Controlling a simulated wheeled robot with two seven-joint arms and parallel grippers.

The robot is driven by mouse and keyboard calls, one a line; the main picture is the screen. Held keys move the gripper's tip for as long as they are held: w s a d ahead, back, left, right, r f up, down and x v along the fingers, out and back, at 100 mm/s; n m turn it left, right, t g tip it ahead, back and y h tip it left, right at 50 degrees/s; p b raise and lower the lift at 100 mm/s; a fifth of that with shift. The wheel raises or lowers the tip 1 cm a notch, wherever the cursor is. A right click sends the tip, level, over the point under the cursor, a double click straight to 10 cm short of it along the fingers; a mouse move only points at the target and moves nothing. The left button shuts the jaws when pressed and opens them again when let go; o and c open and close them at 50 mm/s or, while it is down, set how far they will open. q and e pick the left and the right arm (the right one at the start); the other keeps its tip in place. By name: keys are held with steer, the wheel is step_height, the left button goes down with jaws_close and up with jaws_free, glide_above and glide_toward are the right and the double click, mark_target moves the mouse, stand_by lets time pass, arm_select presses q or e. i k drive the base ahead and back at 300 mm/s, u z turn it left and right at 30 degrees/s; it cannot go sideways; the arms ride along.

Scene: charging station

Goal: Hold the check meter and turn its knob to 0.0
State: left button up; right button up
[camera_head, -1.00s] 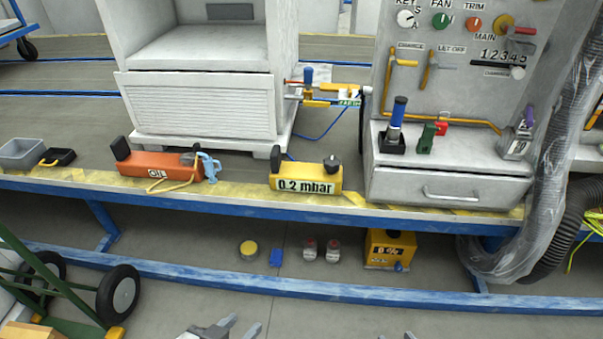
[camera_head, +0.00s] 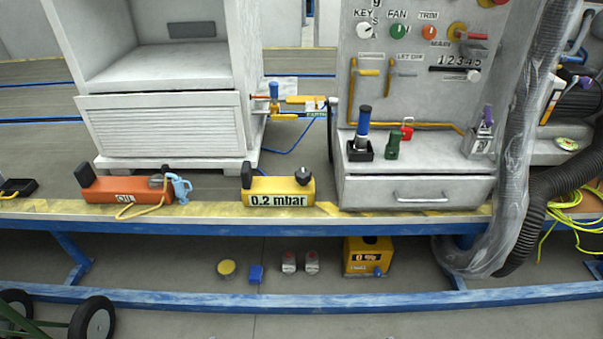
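A yellow meter (camera_head: 278,185) with a black-on-white label reading "0.2 mbar" sits on the platform's yellow-striped front edge. A black knob (camera_head: 303,174) stands on its top right, and a black block (camera_head: 247,175) is at its left end. Nothing holds the meter. Neither of my grippers shows in the head view.
An orange tool marked OIL (camera_head: 128,187) with a looped hose lies left of the meter. A grey cabinet with a drawer (camera_head: 415,192) stands close on the right. A white cabinet (camera_head: 165,125) is behind. A yellow box (camera_head: 368,257) stands below on the floor.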

mark_target(303, 176)
steer(key=u, duration=0.45)
steer(key=i, duration=1.35)
steer(key=z, duration=0.45)
